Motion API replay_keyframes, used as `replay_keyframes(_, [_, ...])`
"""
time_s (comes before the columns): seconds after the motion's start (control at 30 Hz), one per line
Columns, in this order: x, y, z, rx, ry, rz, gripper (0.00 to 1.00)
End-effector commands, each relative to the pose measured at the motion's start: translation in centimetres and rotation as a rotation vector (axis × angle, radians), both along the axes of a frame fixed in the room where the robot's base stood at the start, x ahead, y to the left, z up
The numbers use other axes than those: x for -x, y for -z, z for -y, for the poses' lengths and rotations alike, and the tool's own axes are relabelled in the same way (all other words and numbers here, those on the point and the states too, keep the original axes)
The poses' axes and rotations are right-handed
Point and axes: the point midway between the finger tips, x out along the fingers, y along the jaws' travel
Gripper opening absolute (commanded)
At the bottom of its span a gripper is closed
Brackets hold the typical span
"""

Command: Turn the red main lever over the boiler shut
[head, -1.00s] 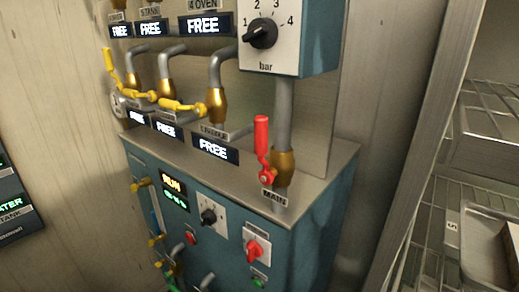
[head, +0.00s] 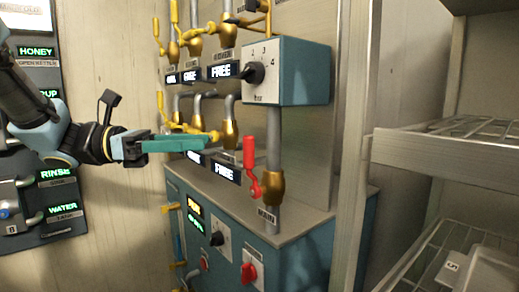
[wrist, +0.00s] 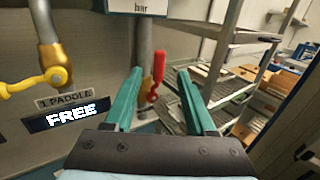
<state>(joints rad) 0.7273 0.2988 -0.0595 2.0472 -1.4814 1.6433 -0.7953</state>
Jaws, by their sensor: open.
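The red main lever (head: 249,160) points upright on a brass valve (head: 272,186) on the vertical pipe, above a label reading MAIN. The pipe rises from the top of the teal boiler (head: 320,235). My gripper (head: 208,141) is to the left of the lever in the head view, with teal fingers pointing right and apart from it. In the wrist view my gripper (wrist: 160,72) is open and empty. The red lever (wrist: 158,68) shows between the two fingers, farther ahead. The valve is partly hidden behind the left finger there.
A teal box with a black bar dial (head: 290,72) sits above the lever. Yellow levers on brass valves (head: 230,135) stand to the left, above FREE displays (head: 226,171). Wire shelves (head: 455,150) stand to the right behind a post (head: 352,150).

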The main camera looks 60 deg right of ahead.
Motion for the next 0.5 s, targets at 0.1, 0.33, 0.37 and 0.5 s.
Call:
replay_keyframes(0.1, [1.1, -0.1, 0.8, -0.001, 0.002, 0.000, 0.56])
replay_keyframes(0.33, [4.5, -0.2, 3.4, -0.003, 0.004, 0.000, 0.56])
replay_keyframes(0.37, [4.9, -0.2, 3.8, -0.003, 0.003, 0.000, 0.56])
replay_keyframes(0.5, [6.7, -0.1, 5.1, -0.002, 0.002, 0.002, 0.56])
